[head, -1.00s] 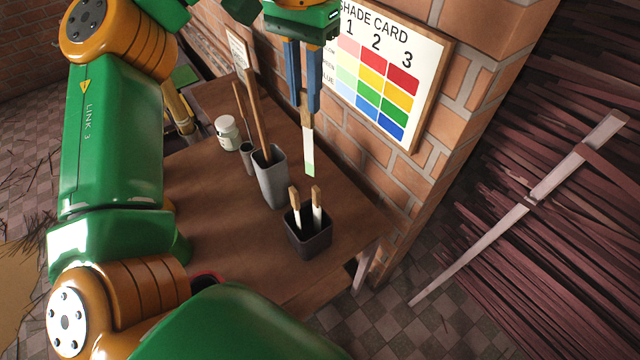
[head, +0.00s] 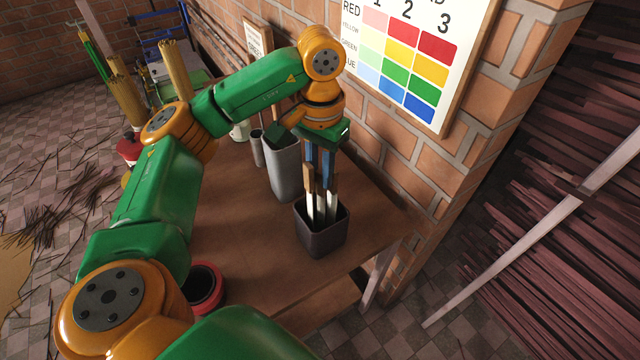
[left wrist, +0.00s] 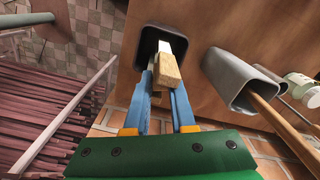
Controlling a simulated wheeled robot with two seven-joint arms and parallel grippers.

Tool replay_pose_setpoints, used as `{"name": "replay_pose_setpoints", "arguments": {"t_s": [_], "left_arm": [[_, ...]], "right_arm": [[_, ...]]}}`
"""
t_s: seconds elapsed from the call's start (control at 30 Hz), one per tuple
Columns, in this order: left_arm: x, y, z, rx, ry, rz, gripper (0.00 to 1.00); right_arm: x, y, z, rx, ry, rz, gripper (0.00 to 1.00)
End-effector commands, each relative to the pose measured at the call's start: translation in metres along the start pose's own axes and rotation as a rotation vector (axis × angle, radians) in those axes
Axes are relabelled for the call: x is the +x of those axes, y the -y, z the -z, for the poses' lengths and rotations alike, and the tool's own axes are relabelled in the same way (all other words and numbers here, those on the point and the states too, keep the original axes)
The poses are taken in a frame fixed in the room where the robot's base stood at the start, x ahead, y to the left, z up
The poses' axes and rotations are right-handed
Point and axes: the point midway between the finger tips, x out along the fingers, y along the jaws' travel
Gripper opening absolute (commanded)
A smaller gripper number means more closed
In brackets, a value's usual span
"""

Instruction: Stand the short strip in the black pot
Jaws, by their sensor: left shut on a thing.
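The black pot (head: 322,244) stands near the front right part of the brown table. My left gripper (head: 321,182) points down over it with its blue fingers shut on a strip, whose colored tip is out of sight. White strips with wooden tops (head: 309,180) stand in the pot, close against the fingers, and I cannot clearly tell the held strip from them. In the left wrist view, the pot (left wrist: 150,45) lies just beyond the fingertips (left wrist: 163,85), and a wooden strip end (left wrist: 167,72) covers part of its opening. My right gripper is not in view.
A tall grey holder (head: 284,172) with a wooden stick stands close behind the pot, with a smaller grey cup (head: 256,150) and a white jar (head: 240,131) beyond. The brick wall with the shade card (head: 410,60) is close on the right. A red-rimmed round container (head: 204,284) is front left.

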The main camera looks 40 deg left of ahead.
Motion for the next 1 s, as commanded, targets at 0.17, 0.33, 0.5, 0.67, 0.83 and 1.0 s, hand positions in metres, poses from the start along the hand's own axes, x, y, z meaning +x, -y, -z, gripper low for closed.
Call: {"name": "replay_pose_setpoints", "arguments": {"t_s": [0.17,0.33,0.5,0.67,0.83,1.0], "left_arm": [[0.032,0.000,-0.001,0.001,0.004,0.001,0.00],[0.036,0.000,0.000,0.002,0.001,0.000,0.00],[0.039,0.000,0.000,0.002,0.001,0.000,0.00],[0.038,0.000,0.000,0.002,0.001,0.000,0.53],[0.038,0.000,0.000,0.002,0.001,0.000,0.53],[0.032,0.000,0.000,0.001,0.000,0.000,0.53]], "right_arm": [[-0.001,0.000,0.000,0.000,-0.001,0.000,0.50],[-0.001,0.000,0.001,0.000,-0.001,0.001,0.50],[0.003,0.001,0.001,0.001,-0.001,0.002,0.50],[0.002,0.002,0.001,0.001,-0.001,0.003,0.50],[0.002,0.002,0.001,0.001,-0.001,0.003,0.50],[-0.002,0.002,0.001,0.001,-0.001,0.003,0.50]]}}
